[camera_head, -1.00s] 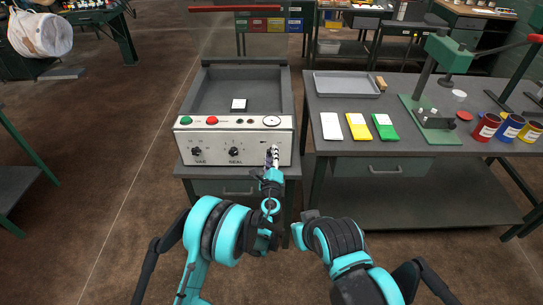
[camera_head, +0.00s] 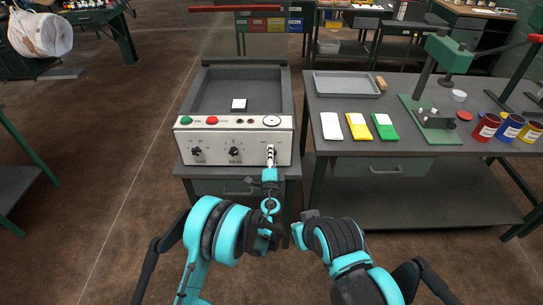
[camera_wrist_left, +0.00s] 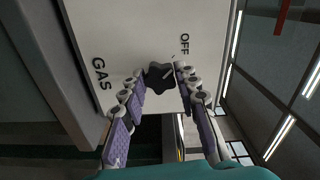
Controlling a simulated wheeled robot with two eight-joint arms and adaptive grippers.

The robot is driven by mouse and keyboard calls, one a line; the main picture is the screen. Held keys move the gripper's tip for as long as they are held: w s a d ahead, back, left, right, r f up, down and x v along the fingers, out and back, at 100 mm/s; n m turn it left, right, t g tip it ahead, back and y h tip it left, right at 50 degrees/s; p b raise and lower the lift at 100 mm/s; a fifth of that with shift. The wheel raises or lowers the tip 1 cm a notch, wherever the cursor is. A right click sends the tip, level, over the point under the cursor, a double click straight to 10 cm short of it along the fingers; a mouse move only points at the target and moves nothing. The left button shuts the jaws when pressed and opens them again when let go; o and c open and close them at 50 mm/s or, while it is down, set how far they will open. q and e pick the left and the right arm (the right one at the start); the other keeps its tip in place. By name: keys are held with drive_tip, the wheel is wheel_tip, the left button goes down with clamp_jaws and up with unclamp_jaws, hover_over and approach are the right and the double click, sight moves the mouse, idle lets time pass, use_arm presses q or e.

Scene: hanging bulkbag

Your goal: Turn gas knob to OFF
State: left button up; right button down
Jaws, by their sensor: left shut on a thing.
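The gas knob (camera_wrist_left: 158,79) is dark and lobed, on a pale panel (camera_wrist_left: 118,38) in the left wrist view. The word GAS (camera_wrist_left: 101,74) is printed to its left and OFF (camera_wrist_left: 184,44) to its upper right. A pale mark shows on the knob's right side, towards OFF. My left gripper (camera_wrist_left: 160,74) is shut on the knob, with a fingertip on either side. In the head view the left gripper (camera_head: 270,154) is at the right end of the machine's front panel (camera_head: 222,134) and hides the knob. My right gripper is not in view.
Two other dark knobs, VAC (camera_head: 196,151) and SEAL (camera_head: 234,151), sit left on the same panel. Green (camera_head: 186,120) and red (camera_head: 212,120) buttons are above them. A workbench (camera_head: 300,110) with a tray (camera_head: 346,85), cards and cans stands close on the right.

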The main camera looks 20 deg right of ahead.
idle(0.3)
use_arm(q)
drive_tip(key=o, duration=1.2)
drive_tip(key=shift+c, duration=0.2)
drive_tip(key=v, duration=0.7)
drive_tip(key=shift+s, duration=0.25)
drive_tip(key=shift+a, duration=0.15)
